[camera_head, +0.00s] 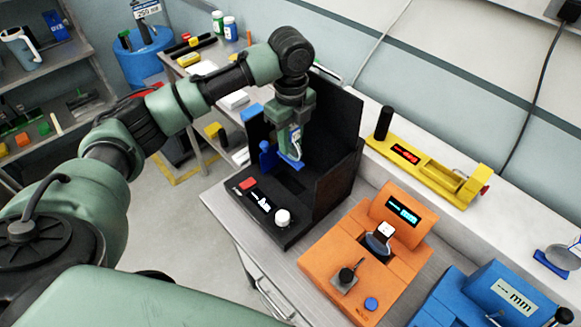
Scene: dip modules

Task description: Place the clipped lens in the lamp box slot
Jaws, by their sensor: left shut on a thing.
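My left gripper (293,138) points down inside the open black lamp box (335,147) and is shut on the clipped lens. The lens's blue clip (288,158) shows below and beside the fingers, above the box's dark base. The lens itself is partly hidden by the gripper and too small to make out clearly. The slot is hard to tell from the dark floor of the box. I cannot tell whether the clip touches the box. A red button, a label and a white knob (283,217) sit on the box's front base. My right gripper is not in view.
An orange instrument (325,262) with a lit display stands right of the lamp box. A blue instrument (470,297) is farther right. A yellow device (420,165) lies on the white ledge behind. Another blue-clipped lens (560,258) is at the right edge.

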